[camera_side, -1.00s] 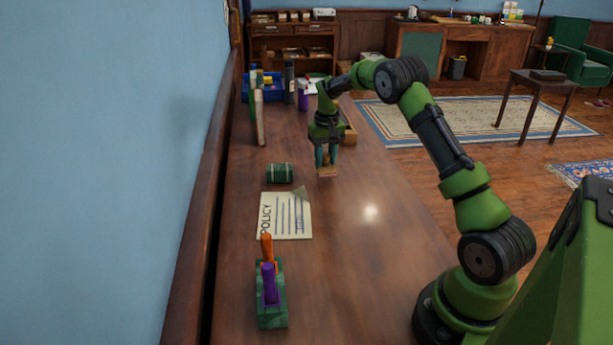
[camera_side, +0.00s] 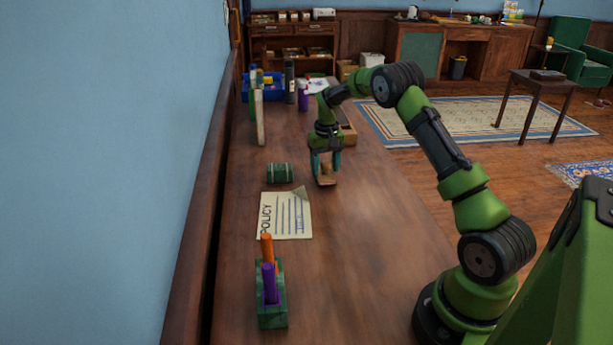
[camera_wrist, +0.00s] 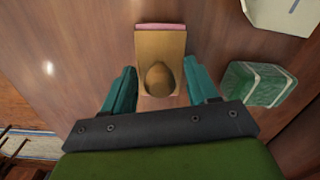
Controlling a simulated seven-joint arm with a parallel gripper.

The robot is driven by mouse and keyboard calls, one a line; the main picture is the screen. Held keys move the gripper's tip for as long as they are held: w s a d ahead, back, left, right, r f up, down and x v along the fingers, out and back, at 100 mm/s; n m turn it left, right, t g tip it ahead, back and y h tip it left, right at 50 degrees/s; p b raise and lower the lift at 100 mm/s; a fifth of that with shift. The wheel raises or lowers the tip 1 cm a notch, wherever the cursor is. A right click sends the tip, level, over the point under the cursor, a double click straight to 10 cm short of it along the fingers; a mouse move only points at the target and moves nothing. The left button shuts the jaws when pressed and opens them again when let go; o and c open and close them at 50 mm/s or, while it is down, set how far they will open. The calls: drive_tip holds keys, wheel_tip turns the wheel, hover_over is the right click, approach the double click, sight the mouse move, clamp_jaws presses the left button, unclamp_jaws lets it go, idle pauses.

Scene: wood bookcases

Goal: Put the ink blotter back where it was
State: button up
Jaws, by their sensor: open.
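The ink blotter (camera_side: 326,180) is a small tan wooden block with a rounded knob. It stands on the brown desk (camera_side: 350,240), to the right of the green roll-like object. In the wrist view the blotter (camera_wrist: 158,42) shows a pink edge at its far end, and its knob is nearest to me. My gripper (camera_side: 325,163) is directly over the blotter. Its teal fingers are apart, one on each side of the knob, with gaps visible in the wrist view (camera_wrist: 160,90). The blotter's underside is hidden.
A green banded object (camera_side: 279,173) and a "POLICY" sheet (camera_side: 285,217) lie to the left. A green holder (camera_side: 272,312) with purple and orange sticks is at the front. Upright books (camera_side: 259,118) and a blue bin (camera_side: 265,90) stand farther back.

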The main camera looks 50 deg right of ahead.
sight(325, 162)
wheel_tip(325, 162, up, 12)
drive_tip(key=s+a+r+t, duration=0.2)
drive_tip(key=s+a+r, duration=0.1)
drive_tip(key=a+r, duration=0.5)
drive_tip(key=s+a+r+n+t+y, duration=0.1)
drive_tip(key=s+a+r+n+t, duration=0.3)
drive_tip(key=s+a, duration=1.05)
drive_tip(key=s+a+f+m+t+y, duration=0.1)
drive_tip(key=s+a+f, duration=0.1)
drive_tip(key=s+a, duration=0.4)
drive_tip(key=shift+s+f, duration=0.15)
drive_tip(key=shift+s, duration=0.25)
